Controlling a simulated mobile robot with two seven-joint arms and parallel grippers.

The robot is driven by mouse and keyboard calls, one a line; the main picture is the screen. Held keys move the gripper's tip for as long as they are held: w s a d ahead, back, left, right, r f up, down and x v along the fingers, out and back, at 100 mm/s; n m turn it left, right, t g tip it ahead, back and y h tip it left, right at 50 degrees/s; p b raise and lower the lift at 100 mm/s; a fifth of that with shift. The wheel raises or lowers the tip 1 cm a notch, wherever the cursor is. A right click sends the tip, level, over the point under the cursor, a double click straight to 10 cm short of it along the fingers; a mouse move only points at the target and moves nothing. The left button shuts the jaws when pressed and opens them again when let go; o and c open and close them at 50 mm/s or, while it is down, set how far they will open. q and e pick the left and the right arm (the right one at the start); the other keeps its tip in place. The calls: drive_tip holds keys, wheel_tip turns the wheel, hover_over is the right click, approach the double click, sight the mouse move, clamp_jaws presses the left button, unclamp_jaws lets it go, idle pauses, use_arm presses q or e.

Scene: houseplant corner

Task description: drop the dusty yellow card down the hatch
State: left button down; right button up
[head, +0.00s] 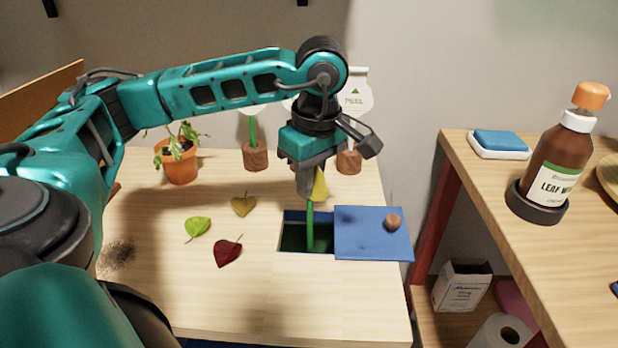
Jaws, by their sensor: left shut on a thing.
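My left gripper (311,190) points down and is shut on a yellow card (321,185), which the fingers partly hide. A green stick (310,226) runs down below the card and looks joined to it. Its lower end shows against the dark opening of the hatch (293,236). Whether the stick's tip is inside the opening or just above it, I cannot tell. The hatch's blue lid (358,240) lies open to the right, with a round brown knob (392,222) on it. My right gripper is not in view. Dust on the card is too small to tell.
A yellow leaf (243,204), a green leaf (198,228) and a dark red leaf (228,252) lie left of the hatch. A potted plant (180,163) and wooden sign bases (255,155) stand behind. A shelf with a brown bottle (555,160) is at right.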

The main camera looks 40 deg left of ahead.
use_arm(q)
drive_tip(key=shift+f, duration=0.25)
drive_tip(key=c, duration=1.2)
unclamp_jaws()
drive_tip(key=shift+o, duration=0.2)
